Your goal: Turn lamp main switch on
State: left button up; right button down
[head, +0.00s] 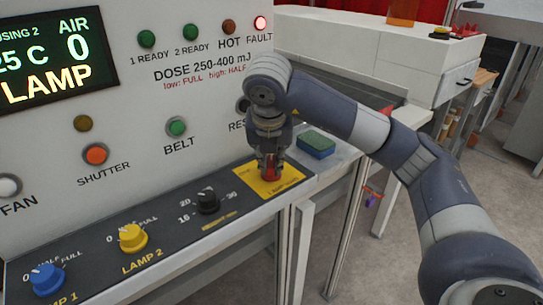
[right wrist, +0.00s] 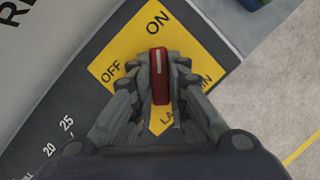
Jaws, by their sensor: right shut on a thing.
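The lamp main switch is a red handle (right wrist: 159,78) on a yellow plate (right wrist: 113,49) marked OFF and ON. My right gripper (right wrist: 160,88) is shut on the red handle, one finger on each side. In the head view the right gripper (head: 270,172) reaches down onto the yellow plate (head: 285,186) at the right end of the sloped console. The gripper hides part of the handle there. My left gripper is not in view.
A black knob (head: 207,201), a yellow lamp 2 knob (head: 133,237) and a blue knob (head: 47,280) stand left along the console. A green and blue sponge-like block (head: 316,144) lies right of the plate. The fault light (head: 260,22) glows red; the display (head: 45,58) reads LAMP.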

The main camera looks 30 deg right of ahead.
jog(key=shift+r+m, duration=0.1)
jog(key=shift+m, duration=0.4)
jog(key=c, duration=1.6)
grip_release()
jog(key=shift+o, duration=0.2)
jog(key=shift+s+a+r, duration=0.1)
jog(key=shift+a+r, duration=0.1)
jog(key=shift+r, duration=0.45)
jog(key=v, duration=1)
jog(key=shift+a+r, duration=0.15)
jog(key=shift+r, duration=0.1)
